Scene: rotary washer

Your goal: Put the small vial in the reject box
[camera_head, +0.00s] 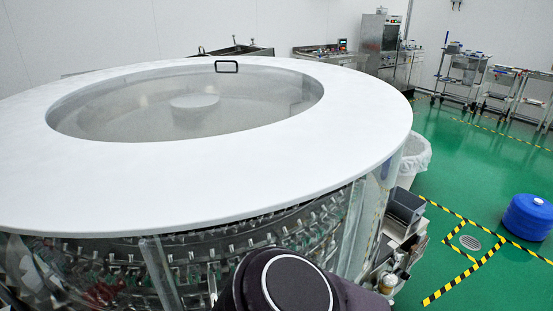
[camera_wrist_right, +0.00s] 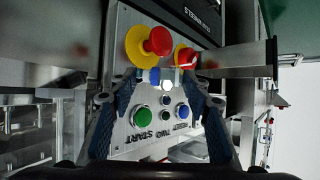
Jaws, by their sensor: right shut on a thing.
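My right gripper (camera_wrist_right: 160,80) shows in the right wrist view, its two blue-grey fingers in front of a control panel. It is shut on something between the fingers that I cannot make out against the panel. I cannot pick out the small vial in either view. In the head view a dark, rounded link of my arm shows at the bottom, but no gripper shows there. My left gripper is in neither view. I cannot identify the reject box for certain.
The large round washer (camera_head: 330,165) with a white rim fills the head view. The control panel (camera_wrist_right: 140,138) has buttons and red-and-yellow knobs (camera_wrist_right: 158,41). Grey boxes (camera_head: 405,206) and a lined bin (camera_head: 415,157) stand at the washer's right. Green floor lies beyond, with a blue drum (camera_head: 527,217).

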